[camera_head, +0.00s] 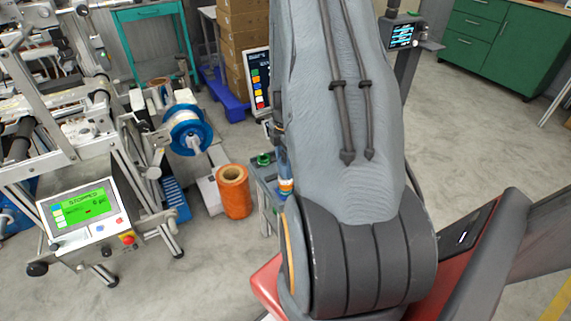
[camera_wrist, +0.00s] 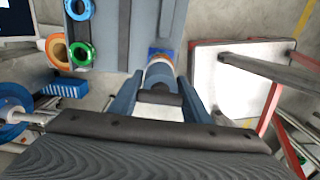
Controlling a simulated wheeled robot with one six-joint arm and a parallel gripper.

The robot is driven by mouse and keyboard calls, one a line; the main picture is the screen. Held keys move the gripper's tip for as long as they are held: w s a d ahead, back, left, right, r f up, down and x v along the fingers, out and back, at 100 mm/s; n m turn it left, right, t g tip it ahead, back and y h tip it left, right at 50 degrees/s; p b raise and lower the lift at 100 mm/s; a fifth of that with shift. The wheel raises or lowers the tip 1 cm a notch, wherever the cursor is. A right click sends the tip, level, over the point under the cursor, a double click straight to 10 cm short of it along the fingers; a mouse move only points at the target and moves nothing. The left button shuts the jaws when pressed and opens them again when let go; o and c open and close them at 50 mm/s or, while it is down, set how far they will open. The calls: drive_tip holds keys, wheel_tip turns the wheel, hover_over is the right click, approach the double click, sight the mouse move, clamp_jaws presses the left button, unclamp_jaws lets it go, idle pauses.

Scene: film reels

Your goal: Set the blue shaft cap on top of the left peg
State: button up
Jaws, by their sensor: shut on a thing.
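My gripper (camera_wrist: 160,82) is in the wrist view, with its two blue-grey fingers closed on the sides of a short banded thing (camera_wrist: 159,66). This thing has grey, white, orange and blue parts; I cannot tell for sure that it is the blue shaft cap. A similar banded piece (camera_head: 286,185) shows in the head view beside my arm, near the grey table. The fingers are hidden there. A blue reel (camera_head: 188,132) sits on the machine at the left; it also shows in the wrist view (camera_wrist: 12,112). I cannot clearly make out the left peg.
A grey table (camera_wrist: 112,30) carries a green ring (camera_wrist: 82,53) and another blue and green ring (camera_wrist: 78,9). An orange spool (camera_head: 234,190) stands on the floor beside the machine panel (camera_head: 85,212). A red-edged pale surface (camera_wrist: 220,85) lies right of my gripper.

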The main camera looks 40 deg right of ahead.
sight(285, 155)
drive_tip(key=shift+f, duration=0.55)
drive_tip(key=o, duration=1.3)
drive_tip(key=shift+r, duration=0.1)
wheel_tip(285, 155, up, 8)
drive_tip(key=shift+f, duration=0.15)
